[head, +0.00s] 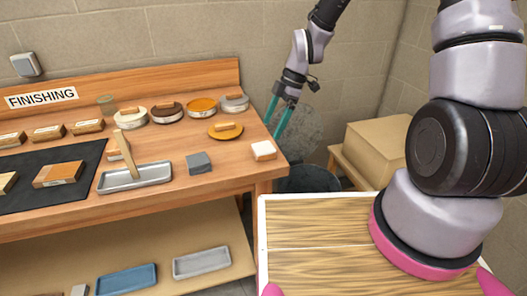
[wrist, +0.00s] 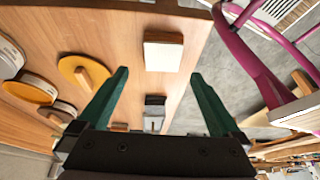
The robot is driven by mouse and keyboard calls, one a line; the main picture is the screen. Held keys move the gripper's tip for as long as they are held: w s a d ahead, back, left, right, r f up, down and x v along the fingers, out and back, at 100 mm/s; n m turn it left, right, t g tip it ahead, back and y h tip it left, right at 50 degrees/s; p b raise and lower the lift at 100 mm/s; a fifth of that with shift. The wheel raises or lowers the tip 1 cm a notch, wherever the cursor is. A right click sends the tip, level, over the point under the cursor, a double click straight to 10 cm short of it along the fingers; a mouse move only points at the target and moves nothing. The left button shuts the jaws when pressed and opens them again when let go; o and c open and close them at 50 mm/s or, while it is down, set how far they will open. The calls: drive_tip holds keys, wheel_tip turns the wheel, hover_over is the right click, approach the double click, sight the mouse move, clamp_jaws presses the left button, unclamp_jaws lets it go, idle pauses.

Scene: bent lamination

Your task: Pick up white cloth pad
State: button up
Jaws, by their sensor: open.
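The white cloth pad (head: 264,150) is a small block with a white top and a tan lower side. It lies on the wooden bench near its right end. In the wrist view the pad (wrist: 163,50) is ahead of the fingertips, near the bench edge, with nothing covering it. My gripper (head: 275,128) has two green fingers and hangs over the right end of the bench, close to the pad. In the wrist view my gripper (wrist: 159,75) is open with the fingers wide apart, and the pad is not held.
A grey block (head: 199,162) sits left of the pad. A yellow disc with a wooden handle (head: 225,132) lies behind it, near several round tins. A metal tray (head: 112,186) stands further left. A dark bin (head: 312,180) is beyond the bench's right end. Bare bench surrounds the pad.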

sight(264, 147)
drive_tip(key=x, duration=0.7)
drive_tip(key=shift+s+f, duration=0.15)
drive_tip(key=shift+f, duration=0.15)
drive_tip(key=c, duration=1.2)
wheel_tip(264, 147, up, 10)
drive_tip(key=shift+r, duration=0.1)
drive_tip(key=shift+c, duration=0.2)
drive_tip(key=o, duration=0.6)
drive_tip(key=c, duration=0.3)
